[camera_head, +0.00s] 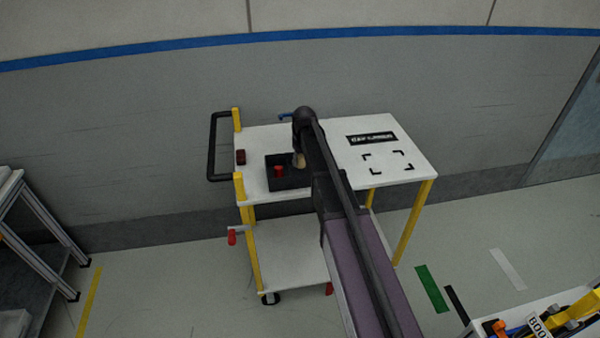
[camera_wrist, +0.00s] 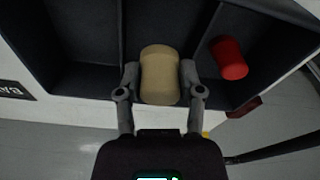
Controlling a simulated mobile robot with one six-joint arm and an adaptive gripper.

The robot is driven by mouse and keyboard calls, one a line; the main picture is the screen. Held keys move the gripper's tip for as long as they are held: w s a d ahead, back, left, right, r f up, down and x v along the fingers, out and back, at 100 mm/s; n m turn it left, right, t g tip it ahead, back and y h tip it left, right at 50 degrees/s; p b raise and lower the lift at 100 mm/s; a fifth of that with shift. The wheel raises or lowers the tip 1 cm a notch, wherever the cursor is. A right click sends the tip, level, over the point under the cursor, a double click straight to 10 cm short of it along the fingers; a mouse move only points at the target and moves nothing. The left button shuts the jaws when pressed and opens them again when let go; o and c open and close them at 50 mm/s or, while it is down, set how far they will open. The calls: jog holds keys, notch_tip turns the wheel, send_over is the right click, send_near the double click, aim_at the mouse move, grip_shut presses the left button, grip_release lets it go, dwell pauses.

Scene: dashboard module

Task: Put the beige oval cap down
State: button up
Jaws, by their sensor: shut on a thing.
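The beige oval cap (camera_wrist: 160,75) is between the two fingers of my gripper (camera_wrist: 160,88) in the wrist view. The fingers touch its sides. Behind the cap in that view is a dark tray (camera_wrist: 75,85) with compartments, and the cap shows against the middle compartment. I cannot tell whether the cap touches the tray floor. In the head view a small part of the cap (camera_head: 299,160) shows at the tray (camera_head: 290,184), beside my arm, which hides the rest.
A red cylinder (camera_wrist: 229,58) is in the compartment right of the cap. The tray stands on a white cart (camera_head: 335,188) with yellow posts. A dark red block (camera_head: 240,157) lies left of the tray. The cart top's right side has a black label (camera_head: 372,138) and corner marks (camera_head: 388,162).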

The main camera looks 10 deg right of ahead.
aim_at(301, 167)
jog(key=shift+f, duration=0.1)
dwell(0.3)
jog(key=shift+f+b, duration=1.85)
jog(key=shift+b, duration=0.05)
jog(key=shift+f, duration=0.1)
jog(key=o, duration=0.7)
jog(key=shift+c, duration=0.2)
notch_tip(301, 167, up, 12)
jog(key=s+p, duration=0.1)
jog(key=p, duration=1.1)
jog(key=shift+s+d, duration=0.15)
jog(key=shift+s, duration=0.05)
